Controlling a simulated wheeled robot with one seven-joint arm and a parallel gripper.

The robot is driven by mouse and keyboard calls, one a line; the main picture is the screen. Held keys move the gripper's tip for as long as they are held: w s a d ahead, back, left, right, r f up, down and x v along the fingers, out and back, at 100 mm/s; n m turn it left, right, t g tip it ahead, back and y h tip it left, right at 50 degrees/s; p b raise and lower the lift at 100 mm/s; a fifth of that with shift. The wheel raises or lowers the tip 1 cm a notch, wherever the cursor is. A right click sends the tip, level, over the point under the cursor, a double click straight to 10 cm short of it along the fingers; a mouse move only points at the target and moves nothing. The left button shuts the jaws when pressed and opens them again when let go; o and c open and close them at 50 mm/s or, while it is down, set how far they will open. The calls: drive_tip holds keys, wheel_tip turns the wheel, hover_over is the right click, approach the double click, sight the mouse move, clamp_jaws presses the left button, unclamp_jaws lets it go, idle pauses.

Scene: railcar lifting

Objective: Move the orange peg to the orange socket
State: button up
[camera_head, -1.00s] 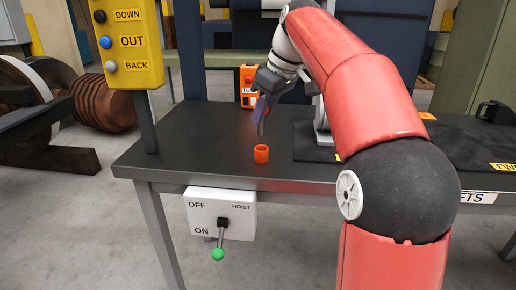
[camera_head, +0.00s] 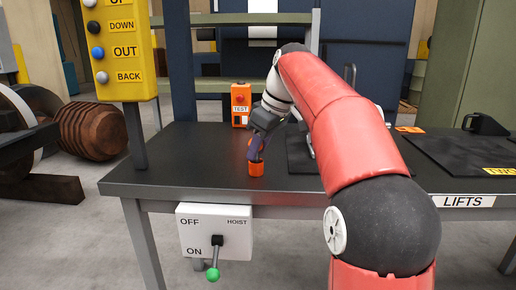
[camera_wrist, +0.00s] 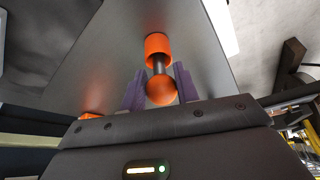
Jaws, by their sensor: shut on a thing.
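The orange socket (camera_head: 256,170) is a short cup standing on the dark bench near its front edge; it also shows in the wrist view (camera_wrist: 158,44). My gripper (camera_head: 255,156) points down right above the socket. In the wrist view, its purple fingers (camera_wrist: 160,84) are shut on the orange peg (camera_wrist: 161,91), which has a round orange knob and a dark shaft. The shaft lines up with the socket and its far end meets the socket's mouth. I cannot tell how deep it sits. In the head view the fingers mostly hide the peg.
An orange test box (camera_head: 240,104) stands behind on the bench (camera_head: 180,165). A yellow button panel (camera_head: 122,50) rises at the bench's left. A hoist switch box (camera_head: 214,231) with a green-knobbed lever hangs at the front. A dark mat (camera_head: 465,152) lies at the right.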

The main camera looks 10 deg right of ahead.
drive_tip(key=o, duration=1)
drive_tip(key=shift+f, duration=0.1)
drive_tip(key=shift+r, duration=0.4)
drive_tip(key=p+v, duration=0.5)
drive_tip(key=v, duration=0.7)
drive_tip(key=s+a+f+m+h, duration=0.1)
drive_tip(key=s+f+m, duration=0.2)
drive_tip(key=s+f, duration=0.5)
drive_tip(key=s+a+f+m+t+h, duration=0.1)
drive_tip(key=s+f+m, duration=0.2)
drive_tip(key=s+f, duration=0.5)
drive_tip(key=s+a+f+m+t+h, duration=0.1)
drive_tip(key=s+a+f+m, duration=0.1)
drive_tip(key=s+f, duration=0.7)
drive_tip(key=shift+f+m+b, duration=0.3)
drive_tip(key=shift+f+m, duration=0.3)
drive_tip(key=shift+f, duration=0.1)
